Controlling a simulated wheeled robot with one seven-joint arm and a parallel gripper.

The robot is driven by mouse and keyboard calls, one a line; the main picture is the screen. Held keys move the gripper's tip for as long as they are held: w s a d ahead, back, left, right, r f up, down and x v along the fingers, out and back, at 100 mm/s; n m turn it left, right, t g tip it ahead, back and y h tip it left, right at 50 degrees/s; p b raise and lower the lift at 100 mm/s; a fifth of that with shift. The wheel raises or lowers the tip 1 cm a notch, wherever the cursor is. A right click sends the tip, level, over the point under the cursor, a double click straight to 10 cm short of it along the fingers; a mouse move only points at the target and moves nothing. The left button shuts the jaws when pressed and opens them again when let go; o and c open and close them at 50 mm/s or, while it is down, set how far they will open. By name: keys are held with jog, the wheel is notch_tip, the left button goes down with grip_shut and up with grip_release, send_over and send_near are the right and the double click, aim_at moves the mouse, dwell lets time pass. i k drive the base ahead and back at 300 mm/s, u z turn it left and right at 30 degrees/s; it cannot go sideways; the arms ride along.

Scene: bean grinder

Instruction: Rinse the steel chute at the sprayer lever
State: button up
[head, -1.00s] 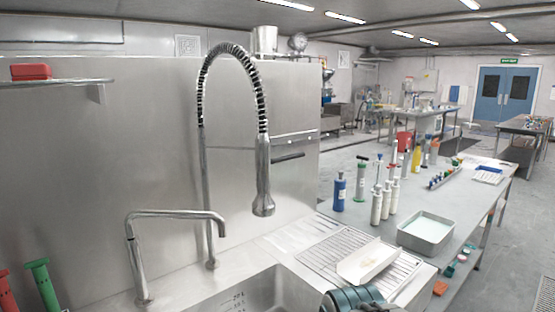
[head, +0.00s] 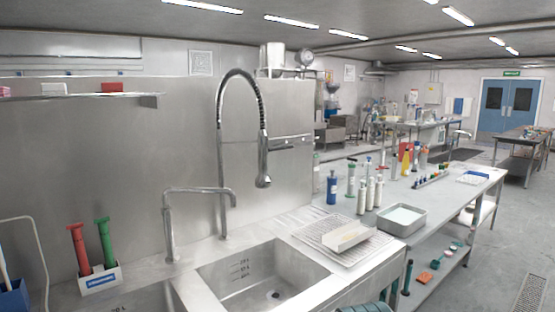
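The sprayer (head: 263,170) hangs nose down from a tall spring-coil hose that arches over the sink (head: 262,270). A dark lever (head: 281,149) sticks out to the right of its upper part. An open, pale, trough-shaped piece (head: 346,238), which looks like the chute, lies on the ribbed drainboard (head: 312,233) right of the sink. Its far end shows lighter than its near wall, and its inside is only partly visible. My gripper is not in view; only a dark ribbed part, probably of my arm, shows at the bottom edge.
A bent faucet (head: 200,191) stands behind the sink, left of the sprayer. A holder with red and green tools (head: 96,276) sits at left. Bottles (head: 368,195) and a grey tray (head: 402,218) stand on the right bench. Floor at the far right is open.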

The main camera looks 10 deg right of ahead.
aim_at(282, 147)
jog(key=z, duration=0.95)
jog(key=i, duration=1.3)
jog(key=u, duration=0.9)
